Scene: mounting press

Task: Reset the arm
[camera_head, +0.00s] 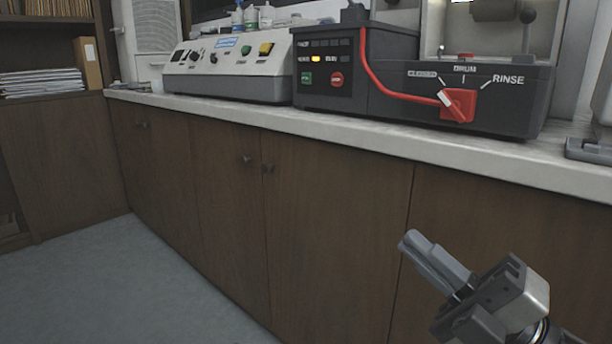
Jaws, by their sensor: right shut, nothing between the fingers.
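My right gripper (410,242) is at the lower right, in front of the brown cabinet doors and below the counter top. Its fingers lie together, empty, and point up and left. It is apart from everything. The black mounting press (340,45) stands on the counter with a red lever arm (378,84). The lever ends at a red block (459,104) with a white pointer, beside labels, one of which reads RINSE. A yellow light and green and red buttons show on its front. My left gripper is not in view.
A grey control box (225,68) with knobs and buttons stands left of the press. Small bottles (250,17) are behind it. The counter (330,128) runs along the cabinets (330,215). Shelves with papers (42,83) are at far left. The grey floor (110,285) is clear at lower left.

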